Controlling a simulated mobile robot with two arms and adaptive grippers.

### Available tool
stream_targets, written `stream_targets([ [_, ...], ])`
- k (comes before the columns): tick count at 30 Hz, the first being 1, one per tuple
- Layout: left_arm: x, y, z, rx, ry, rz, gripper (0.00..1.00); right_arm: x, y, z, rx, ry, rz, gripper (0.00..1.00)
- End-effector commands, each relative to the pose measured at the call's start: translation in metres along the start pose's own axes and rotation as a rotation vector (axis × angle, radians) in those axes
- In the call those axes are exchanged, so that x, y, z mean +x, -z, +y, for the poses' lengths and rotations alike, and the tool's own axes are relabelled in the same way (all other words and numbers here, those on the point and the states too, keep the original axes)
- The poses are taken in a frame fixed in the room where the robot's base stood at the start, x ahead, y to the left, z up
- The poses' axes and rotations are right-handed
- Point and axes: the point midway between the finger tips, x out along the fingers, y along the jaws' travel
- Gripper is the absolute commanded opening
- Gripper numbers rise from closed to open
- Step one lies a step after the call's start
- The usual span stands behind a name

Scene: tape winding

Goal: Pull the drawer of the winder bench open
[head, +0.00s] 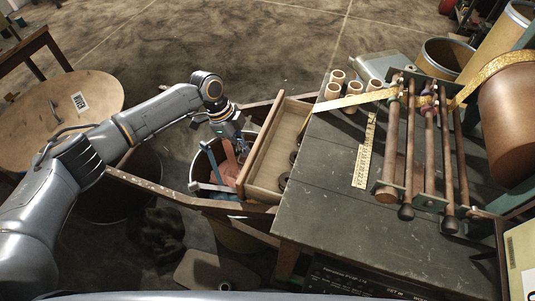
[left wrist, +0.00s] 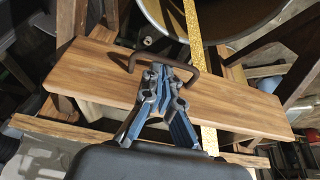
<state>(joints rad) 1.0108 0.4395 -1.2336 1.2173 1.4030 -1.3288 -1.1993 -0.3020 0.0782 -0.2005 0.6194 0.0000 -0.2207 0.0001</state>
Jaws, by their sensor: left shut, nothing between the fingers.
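The winder bench (head: 330,215) has a dark green top and stands at the right in the head view. Its wooden drawer (head: 262,160) sticks out from the bench's left side, part open, with dark rings inside. In the left wrist view the drawer front (left wrist: 235,105) is a brown wood panel with a dark bow handle (left wrist: 163,56). My left gripper (head: 240,147) is at the outer face of the drawer front. Its closed fingertips (left wrist: 161,72) meet at the handle, with nothing held between them. I cannot tell whether they touch the bar. My right gripper is not in view.
Wooden rails (head: 160,188) and a bin (head: 205,165) with tools stand left of the drawer. A round wooden reel (head: 60,115) is at the left. Floor at the back is clear.

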Motion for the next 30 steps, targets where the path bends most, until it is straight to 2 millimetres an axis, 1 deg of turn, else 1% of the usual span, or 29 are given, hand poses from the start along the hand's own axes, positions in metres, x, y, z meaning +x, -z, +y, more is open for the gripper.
stream_targets([
  [1, -0.002, -0.015, 0.000, -0.008, 0.000, -0.003, 0.00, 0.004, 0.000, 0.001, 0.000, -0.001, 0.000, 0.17],
  [3, -0.007, -0.029, 0.000, -0.007, -0.001, -0.003, 0.00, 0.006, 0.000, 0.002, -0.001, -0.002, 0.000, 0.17],
  [6, -0.013, -0.047, 0.000, -0.005, -0.002, -0.003, 0.00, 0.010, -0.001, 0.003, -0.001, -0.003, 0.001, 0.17],
  [12, -0.023, -0.072, -0.001, -0.004, -0.001, -0.003, 0.00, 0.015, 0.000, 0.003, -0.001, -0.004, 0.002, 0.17],
  [18, -0.028, -0.082, -0.001, -0.002, -0.002, -0.002, 0.00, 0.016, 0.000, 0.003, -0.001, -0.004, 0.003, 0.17],
  [30, -0.029, -0.083, -0.001, -0.001, -0.001, -0.002, 0.00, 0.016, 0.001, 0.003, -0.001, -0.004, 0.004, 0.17],
])
